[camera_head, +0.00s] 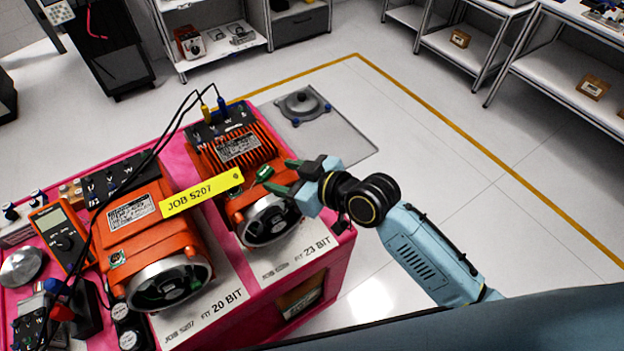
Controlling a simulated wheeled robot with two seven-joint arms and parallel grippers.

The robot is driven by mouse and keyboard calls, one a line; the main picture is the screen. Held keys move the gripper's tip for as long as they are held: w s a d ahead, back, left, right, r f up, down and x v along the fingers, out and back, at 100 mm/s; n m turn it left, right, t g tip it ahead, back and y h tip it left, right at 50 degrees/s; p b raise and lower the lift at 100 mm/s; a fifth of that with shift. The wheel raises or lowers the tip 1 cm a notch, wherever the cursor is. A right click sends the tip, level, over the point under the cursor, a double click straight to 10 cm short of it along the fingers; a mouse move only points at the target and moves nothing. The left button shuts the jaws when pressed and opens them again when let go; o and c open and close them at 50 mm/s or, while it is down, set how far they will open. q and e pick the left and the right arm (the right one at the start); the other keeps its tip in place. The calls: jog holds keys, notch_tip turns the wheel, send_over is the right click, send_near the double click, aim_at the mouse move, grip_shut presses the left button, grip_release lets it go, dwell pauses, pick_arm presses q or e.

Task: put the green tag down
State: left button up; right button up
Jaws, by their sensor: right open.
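A small green piece with a pale patch (264,173), which looks like the green tag, is at the top of the right orange servo motor (236,154). I cannot tell whether it rests on the motor or is slightly above it. My right gripper (284,176) reaches in from the right, its dark green-tipped fingers open and spread on the near right side of the green piece. The piece appears just beyond the fingertips, apart from them. A yellow tag reading JOB 5207 (202,194) lies across the gap between the two motors. My left gripper is not in view.
The left orange motor (150,235) stands on the pink-edged bench (336,249) marked FIT 20 BIT; the right stands at FIT 23 BIT. Black cables run over the left motor. An orange multimeter (64,236) is at left.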

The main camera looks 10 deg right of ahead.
jog(key=v, duration=0.8)
jog(key=shift+s+d, duration=0.25)
jog(key=shift+r, duration=0.15)
jog(key=s+d+f+m+g+h, duration=0.35)
jog(key=s+d+f+h, duration=0.2)
jog(key=s+d, duration=0.2)
jog(key=s+d+f+m+g+h, duration=0.35)
jog(key=s+d+f, duration=0.25)
jog(key=s, duration=0.3)
notch_tip(320, 180, down, 28)
jog(key=s+b, duration=0.2)
jog(key=b, duration=0.4)
jog(key=s+d+f+b, duration=0.1)
jog(key=s+f+b, duration=0.2)
jog(key=s+f, duration=0.5)
jog(key=s+d+f+g+b, duration=0.1)
jog(key=s+f+b, duration=0.2)
jog(key=s+f, duration=0.4)
notch_tip(320, 180, down, 6)
jog(key=shift+s+d+f+g+h, duration=0.2)
jog(key=shift+s+g+h, duration=0.1)
jog(key=shift+s, duration=0.1)
